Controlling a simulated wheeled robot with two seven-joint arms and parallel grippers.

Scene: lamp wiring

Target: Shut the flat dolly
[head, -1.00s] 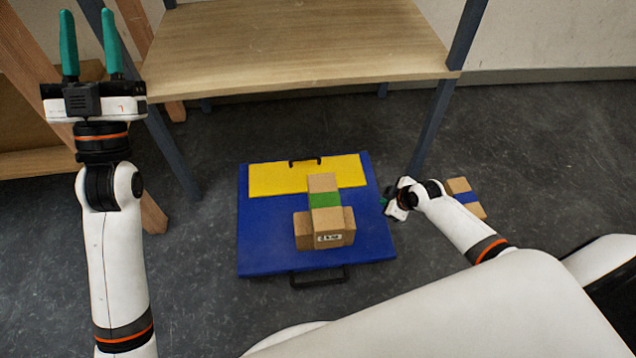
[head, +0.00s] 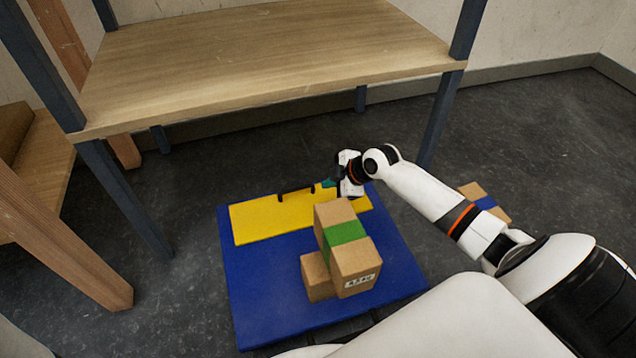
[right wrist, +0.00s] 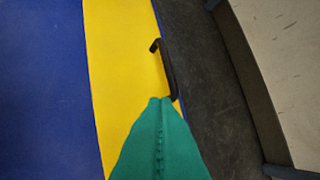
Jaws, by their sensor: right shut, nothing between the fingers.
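The flat dolly (head: 262,295) lies on the floor as a blue board with a yellow panel (head: 262,222) along its far side. A black handle (head: 297,190) stands at the far edge of the yellow panel. My right gripper (head: 330,184) is shut and empty, low over the yellow panel beside the handle. In the right wrist view its green fingers (right wrist: 160,102) are together, and their tips overlap the near end of the handle (right wrist: 166,68); I cannot tell whether they touch it. My left gripper is out of view.
Cardboard boxes, one with a green band (head: 343,233) and a small one (head: 317,279), rest on the dolly. A wooden table (head: 270,60) stands behind it. Another box with a blue band (head: 486,202) lies on the floor right, beyond my right arm.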

